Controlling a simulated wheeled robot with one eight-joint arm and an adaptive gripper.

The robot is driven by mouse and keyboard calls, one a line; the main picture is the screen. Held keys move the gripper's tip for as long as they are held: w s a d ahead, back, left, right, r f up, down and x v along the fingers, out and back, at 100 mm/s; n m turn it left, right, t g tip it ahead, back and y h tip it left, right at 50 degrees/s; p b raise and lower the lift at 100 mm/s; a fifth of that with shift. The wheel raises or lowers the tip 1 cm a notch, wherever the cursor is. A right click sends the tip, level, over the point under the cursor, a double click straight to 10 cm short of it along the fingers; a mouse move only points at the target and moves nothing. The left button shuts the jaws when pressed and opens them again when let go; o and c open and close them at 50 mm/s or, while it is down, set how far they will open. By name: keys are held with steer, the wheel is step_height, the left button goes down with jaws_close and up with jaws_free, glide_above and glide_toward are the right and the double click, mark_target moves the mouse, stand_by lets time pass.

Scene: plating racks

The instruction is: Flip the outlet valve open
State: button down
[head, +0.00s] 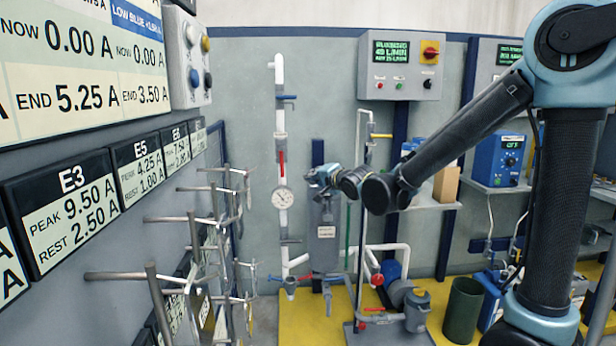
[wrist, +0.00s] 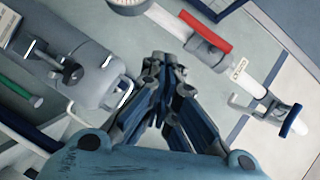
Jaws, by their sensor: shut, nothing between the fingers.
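No label reading outlet is legible, so I cannot tell for certain which valve is the outlet valve. On the white vertical pipe (head: 280,75) is a valve with a red lever (head: 282,162) lying along the pipe. The red lever also shows in the wrist view (wrist: 206,32), with a small tag beside it. Higher on the pipe a blue lever (head: 287,97) lies across it; it also shows in the wrist view (wrist: 291,120). My gripper (wrist: 165,62) is shut and empty, apart from both levers. In the head view its fingertips are hard to make out by the grey canister.
A grey canister (head: 325,240) stands just right of the pipe, close to my gripper. A round gauge (head: 283,198) sits below the red lever. Metal rack arms (head: 180,219) stick out at the left. Open wall lies left of the pipe's upper part.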

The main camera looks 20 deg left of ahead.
steer(key=v, duration=0.5)
steer(key=shift+w+d+f, duration=0.1)
steer(key=shift+w+f, duration=0.05)
steer(key=shift+f, duration=0.2)
